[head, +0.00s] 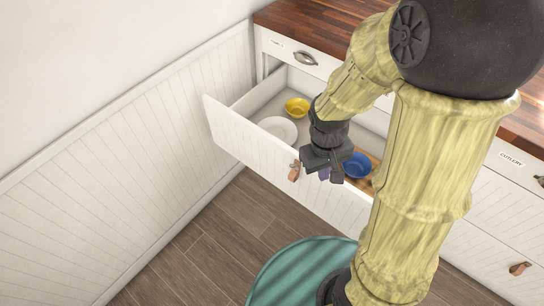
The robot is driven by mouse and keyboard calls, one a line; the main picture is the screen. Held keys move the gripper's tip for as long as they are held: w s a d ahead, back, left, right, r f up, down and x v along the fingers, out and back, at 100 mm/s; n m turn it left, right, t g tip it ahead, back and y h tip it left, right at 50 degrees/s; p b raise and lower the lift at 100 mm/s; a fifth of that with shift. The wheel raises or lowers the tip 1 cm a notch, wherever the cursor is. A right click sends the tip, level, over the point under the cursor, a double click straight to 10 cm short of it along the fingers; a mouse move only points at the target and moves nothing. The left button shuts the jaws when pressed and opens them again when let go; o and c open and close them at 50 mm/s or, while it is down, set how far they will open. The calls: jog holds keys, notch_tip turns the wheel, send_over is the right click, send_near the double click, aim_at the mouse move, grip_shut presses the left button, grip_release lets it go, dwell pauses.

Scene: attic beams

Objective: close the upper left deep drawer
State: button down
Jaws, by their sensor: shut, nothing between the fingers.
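The deep drawer (238,135) on the left of the white cabinet is pulled well out. Its white grooved front carries a brown leather pull (294,171). Inside lie a yellow bowl (297,107), a white plate (278,129), a blue bowl (357,165) and part of a wooden board (369,184). My gripper (325,174) is shut and empty. It points down and appears just right of the leather pull, by the top edge of the drawer front. I cannot tell whether it touches the front. My arm hides the drawer's right end.
A shallow drawer with a metal cup pull (306,58) sits shut above, under the wooden worktop (322,22). A panelled wall (120,165) runs close along the left. More drawers with a leather pull (520,268) are at right.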

jog(key=a+f+n+g+h, duration=0.2)
jog(key=a+f+n+h, duration=0.3)
jog(key=f+n, duration=0.15)
jog(key=n+t+h+p, duration=0.2)
jog(key=n+t+h, duration=0.3)
jog(key=n+t, duration=1.2)
send_near(278, 151)
jog(key=v, duration=0.7)
jog(key=shift+a+r+n+g, duration=0.2)
jog(key=shift+r+n+g, duration=0.2)
jog(key=shift+n, duration=0.05)
jog(key=shift+w+d, duration=0.1)
jog(key=p+x, duration=0.1)
jog(key=x, duration=1.3)
